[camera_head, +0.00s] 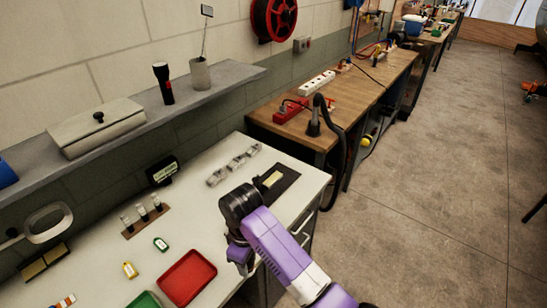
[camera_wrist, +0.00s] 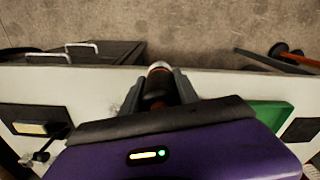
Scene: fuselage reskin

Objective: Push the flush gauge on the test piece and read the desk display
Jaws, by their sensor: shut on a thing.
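My gripper (camera_wrist: 158,82) is shut on a dark cylindrical tool (camera_wrist: 157,99) with a pale and reddish ring at its end, which looks like the flush gauge. In the head view my gripper (camera_head: 241,256) is low over the desk's front edge, mostly hidden by my arm. The test piece seems to be the yellowish block on a dark plate (camera_head: 287,180) at the desk's right end. The plate also shows at left in the wrist view (camera_wrist: 18,116), apart from the tool. The small black desk display (camera_head: 162,171) stands near the wall; its reading is too small to read.
A red tray (camera_head: 187,278) and a green tray (camera_head: 144,301) lie left of my gripper. Small bottles (camera_head: 160,244), a rack of vials (camera_head: 142,218) and clear pieces (camera_head: 232,164) are on the desk. A shelf (camera_head: 220,82) runs above. Open floor (camera_head: 430,190) lies to the right.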

